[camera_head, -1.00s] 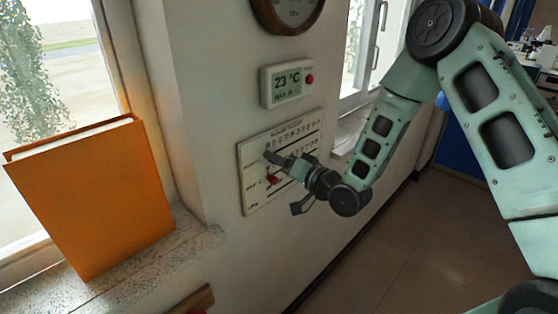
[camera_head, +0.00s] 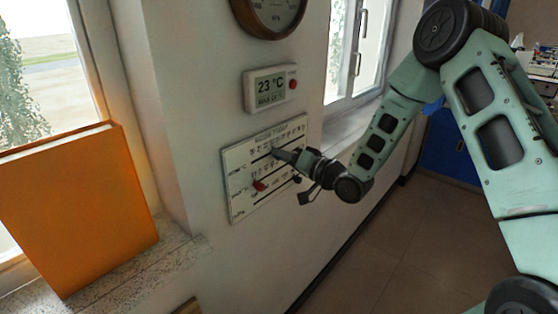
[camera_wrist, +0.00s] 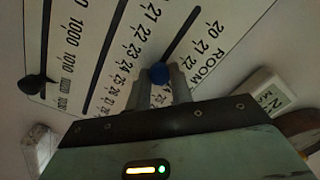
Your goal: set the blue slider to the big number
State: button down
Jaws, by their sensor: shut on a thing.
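A white panel (camera_head: 238,205) with printed scales and slots is on the wall. In the wrist view the round blue slider (camera_wrist: 158,73) sits between the fingertips of my gripper (camera_wrist: 160,80), which is shut on it. It is on the slot beside the ROOM scale, near printed numbers in the low twenties; the exact mark beside it is hidden by the fingers. In the head view my gripper (camera_head: 277,153) reaches the upper slot and hides the blue slider. The grey display (camera_head: 270,88) above the panel reads 23 °C in large digits, with a smaller line below.
A red slider (camera_head: 259,185) and a dark slider (camera_head: 297,180) are lower on the panel; a black knob (camera_wrist: 35,84) shows in the wrist view. A round dial (camera_head: 268,12) hangs above the display. An orange book (camera_head: 75,205) stands on the sill at left.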

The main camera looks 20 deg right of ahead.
jog(key=c, duration=1.2)
grip_release()
jog(key=shift+c, duration=0.2)
jog(key=shift+s, duration=0.1)
jog(key=b+v, duration=0.4)
jog(key=v, duration=1.3)
jog(key=shift+s, duration=0.15)
jog(key=s+a+f+n+g+h, duration=0.1)
jog(key=a+f+n+g+h, duration=0.1)
jog(key=a+n+g+h, duration=0.3)
jog(key=s+a+f+n+g, duration=0.1)
jog(key=s+a+f+g, duration=0.1)
jog(key=a, duration=0.5)
jog(key=s+a+r+n+g+h, duration=0.1)
jog(key=s+a+n+g+h, duration=0.1)
jog(key=s, duration=0.9)
jog(key=s+a+r+n+g+h, duration=0.2)
jog(key=s+a+g, duration=0.2)
jog(key=s, duration=0.7)
jog(key=shift+s+g, duration=0.35)
jog(key=shift+g, duration=0.65)
